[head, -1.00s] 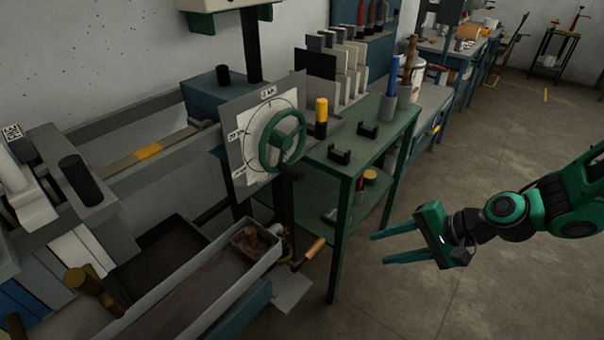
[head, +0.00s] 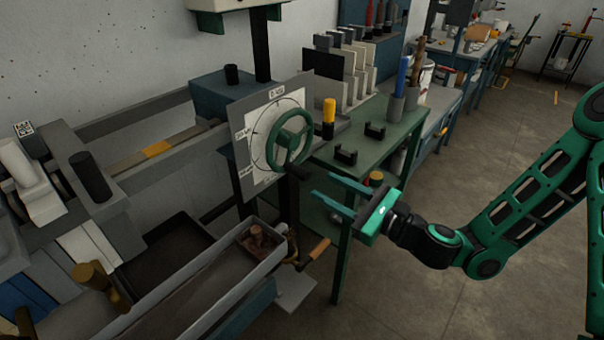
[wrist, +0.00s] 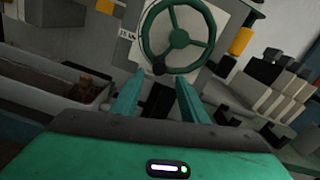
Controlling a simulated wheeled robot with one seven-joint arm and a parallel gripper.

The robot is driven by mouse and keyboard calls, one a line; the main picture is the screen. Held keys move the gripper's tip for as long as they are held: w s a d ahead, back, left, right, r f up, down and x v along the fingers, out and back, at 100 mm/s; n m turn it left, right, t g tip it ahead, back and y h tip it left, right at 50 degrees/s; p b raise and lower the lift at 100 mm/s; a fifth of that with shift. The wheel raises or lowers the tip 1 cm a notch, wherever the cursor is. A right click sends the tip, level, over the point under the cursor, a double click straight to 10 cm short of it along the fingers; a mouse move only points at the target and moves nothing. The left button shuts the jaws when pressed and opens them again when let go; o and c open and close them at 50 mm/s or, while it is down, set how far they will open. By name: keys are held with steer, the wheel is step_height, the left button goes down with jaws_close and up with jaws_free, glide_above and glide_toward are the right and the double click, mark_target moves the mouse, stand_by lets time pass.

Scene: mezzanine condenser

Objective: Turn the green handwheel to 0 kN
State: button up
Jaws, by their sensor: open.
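The green handwheel (head: 291,140) stands upright in front of a white dial plate (head: 262,128) with printed markings. The top label seems to read 0 kN; the others are too small to read surely. A dark knob sticks out from the wheel's lower rim, and it shows in the wrist view (wrist: 159,66). My gripper (head: 322,190) is open and empty, to the lower right of the wheel and apart from it. In the wrist view the handwheel (wrist: 178,38) lies beyond and above my two green fingers (wrist: 160,85). No pointer can be made out clearly.
A green bench (head: 385,150) with black holders, a yellow-topped cylinder (head: 328,117) and tool cups stands right of the wheel. A long grey trough (head: 190,290) and a wooden-handled crank (head: 319,250) lie below.

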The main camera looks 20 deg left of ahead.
mark_target(300, 174)
steer(key=x, duration=0.9)
steer(key=shift+a, duration=0.15)
jaws_close()
